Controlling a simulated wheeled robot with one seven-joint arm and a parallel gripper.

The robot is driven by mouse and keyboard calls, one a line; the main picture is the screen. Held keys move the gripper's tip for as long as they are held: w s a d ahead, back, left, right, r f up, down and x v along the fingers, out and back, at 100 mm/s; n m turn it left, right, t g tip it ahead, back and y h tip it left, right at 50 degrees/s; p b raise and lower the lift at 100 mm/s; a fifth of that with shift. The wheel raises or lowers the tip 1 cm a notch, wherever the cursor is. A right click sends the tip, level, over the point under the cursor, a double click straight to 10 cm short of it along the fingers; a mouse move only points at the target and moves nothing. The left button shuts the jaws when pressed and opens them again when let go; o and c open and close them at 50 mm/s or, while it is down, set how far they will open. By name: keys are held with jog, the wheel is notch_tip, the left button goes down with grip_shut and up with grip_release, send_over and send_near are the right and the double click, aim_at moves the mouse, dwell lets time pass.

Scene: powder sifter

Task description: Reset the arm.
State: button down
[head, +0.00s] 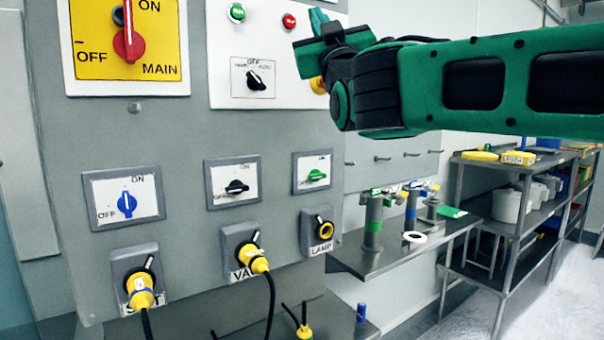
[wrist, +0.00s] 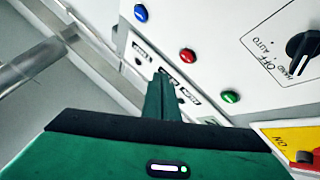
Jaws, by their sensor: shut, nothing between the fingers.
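My gripper (head: 318,22) is at the top middle of the head view, at the end of my green and black arm, in front of the white control box (head: 232,82). The arm partly hides that box's right side. In the wrist view my gripper (wrist: 166,88) has its green fingers together with nothing between them. Ahead of it is a white panel face (wrist: 225,40) with blue, red and green buttons and a black HAND/OFF/AUTO knob (wrist: 303,47). I cannot tell the exact gap between fingers and panel.
The grey panel carries a yellow main switch plate (head: 90,60) and three small switches. Below are sockets, two with yellow plugs (head: 140,290) and hanging cables. A steel bench (head: 375,265) and a shelf rack (head: 490,215) stand at the right.

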jog(key=w+d+f+m+g+h, duration=0.3)
jog(key=d+f+g+h, duration=0.1)
jog(key=d+f, duration=0.8)
jog(key=w+d+f+m+g+h, duration=0.25)
jog(key=d+f+g+h, duration=0.2)
jog(key=d+f, duration=0.75)
jog(key=s+d+f+m+g+h, duration=0.2)
jog(key=s+d+f+g, duration=0.25)
jog(key=d+f, duration=0.65)
jog(key=s+d+f+m+g, duration=0.1)
jog(key=s+d+f+g, duration=0.2)
jog(key=s+f, duration=0.5)
jog(key=s+d+f+m+g, duration=0.2)
jog(key=s+f+g, duration=0.1)
jog(key=s+f, duration=0.45)
jog(key=s+f+m+g+y, duration=0.1)
jog(key=s+f+g, duration=0.2)
jog(key=s, duration=0.7)
jog(key=s+a+f+m+g+y, duration=0.1)
jog(key=s+f+m+g+y, duration=0.1)
jog(key=s+f, duration=0.5)
jog(key=s+g, duration=0.1)
jog(key=s, duration=0.2)
jog(key=shift+s+a, duration=0.2)
jog(key=shift+a, duration=0.05)
jog(key=shift+y, duration=0.25)
